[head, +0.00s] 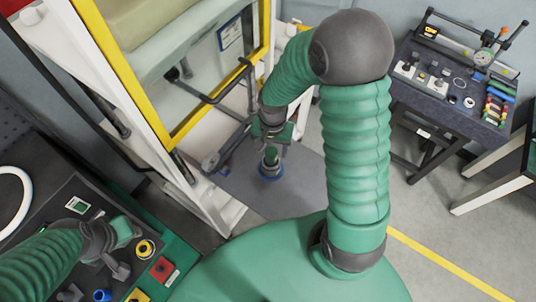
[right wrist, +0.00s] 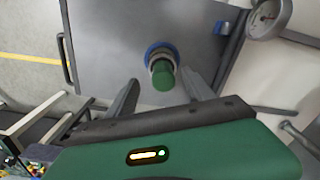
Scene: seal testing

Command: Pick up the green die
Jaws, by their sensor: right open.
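The green die (right wrist: 163,76), a short green cylinder with a grey collar, stands on a blue ring (right wrist: 158,50) on a grey plate. In the right wrist view it appears between the two fingers of my right gripper (right wrist: 160,80), which are apart with a gap on each side. In the head view my right gripper (head: 271,143) is just above the die (head: 269,158), partly covering it. Contact does not show. My left gripper (head: 112,250) is at the lower left over a dark control panel; its finger gap is unclear.
A yellow-framed machine door (head: 106,61) stands left of my right arm, with grey bent rods beside the gripper. A round gauge (right wrist: 268,18) is at the wrist view's upper right. A tool bench (head: 455,95) stands at the right.

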